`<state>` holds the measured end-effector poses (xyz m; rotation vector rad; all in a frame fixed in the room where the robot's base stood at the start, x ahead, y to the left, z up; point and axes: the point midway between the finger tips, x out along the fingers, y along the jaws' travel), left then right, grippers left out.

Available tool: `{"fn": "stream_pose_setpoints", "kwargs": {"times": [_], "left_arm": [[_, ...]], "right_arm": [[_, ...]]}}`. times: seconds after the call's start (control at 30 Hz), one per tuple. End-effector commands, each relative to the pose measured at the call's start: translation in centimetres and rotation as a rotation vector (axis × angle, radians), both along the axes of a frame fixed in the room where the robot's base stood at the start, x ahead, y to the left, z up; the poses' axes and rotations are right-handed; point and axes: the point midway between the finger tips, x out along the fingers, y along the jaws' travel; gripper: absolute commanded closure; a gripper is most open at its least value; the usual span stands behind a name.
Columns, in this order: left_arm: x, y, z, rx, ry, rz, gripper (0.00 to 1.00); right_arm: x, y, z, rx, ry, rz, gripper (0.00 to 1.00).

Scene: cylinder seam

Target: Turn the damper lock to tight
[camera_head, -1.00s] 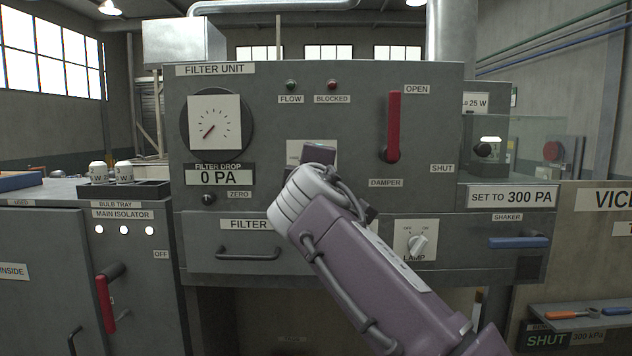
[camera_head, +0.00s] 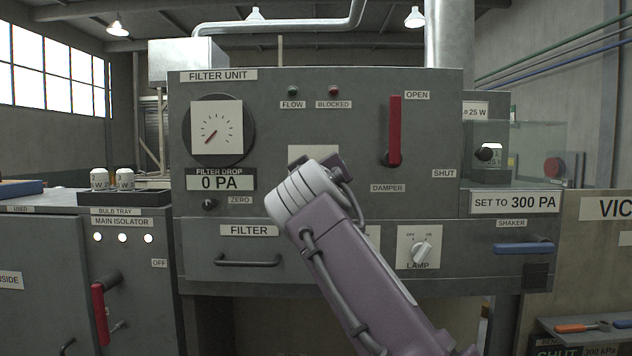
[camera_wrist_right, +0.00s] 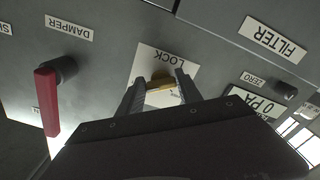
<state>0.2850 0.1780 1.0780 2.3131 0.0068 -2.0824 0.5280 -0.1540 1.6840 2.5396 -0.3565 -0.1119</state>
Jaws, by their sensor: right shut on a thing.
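The lock knob (camera_wrist_right: 163,78) is a small brass-coloured piece on a white plate marked LOCK (camera_wrist_right: 145,64), seen upside down in the right wrist view. My right gripper (camera_wrist_right: 160,90) has its two fingers on either side of the knob and is shut on it. In the head view, my right wrist hides the knob and most of the lock plate (camera_head: 300,153). The knob's exact angle and the plate's small markings are too small to read. My left gripper is in neither view.
The red damper lever (camera_head: 395,130) stands upright at OPEN, right of my wrist. The gauge (camera_head: 217,128) and display read 0 PA. A filter drawer handle (camera_head: 248,262), a lamp switch (camera_head: 421,249) and a blue shaker handle (camera_head: 523,248) are lower on the panel.

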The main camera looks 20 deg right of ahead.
Motion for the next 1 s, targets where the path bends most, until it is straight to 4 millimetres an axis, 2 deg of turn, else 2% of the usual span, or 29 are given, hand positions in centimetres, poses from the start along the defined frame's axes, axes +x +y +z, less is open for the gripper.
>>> {"fn": "stream_pose_setpoints", "kwargs": {"times": [0.3, 0.73, 0.77, 0.8, 1.0], "left_arm": [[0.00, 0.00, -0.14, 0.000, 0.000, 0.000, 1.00], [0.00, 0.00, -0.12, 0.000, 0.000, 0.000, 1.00], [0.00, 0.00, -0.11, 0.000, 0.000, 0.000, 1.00], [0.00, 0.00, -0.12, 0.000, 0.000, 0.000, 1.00], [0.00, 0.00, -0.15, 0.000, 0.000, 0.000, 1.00]], "right_arm": [[-0.14, 0.00, 0.46, 0.065, -0.031, 0.002, 0.99], [-0.22, -0.04, 0.65, 0.071, -0.037, 0.002, 0.99], [-0.22, -0.04, 0.67, 0.070, -0.037, 0.002, 0.50], [-0.20, -0.03, 0.63, 0.070, -0.036, 0.002, 0.39], [-0.14, -0.02, 0.41, 0.069, -0.030, 0.001, 0.36]]}}
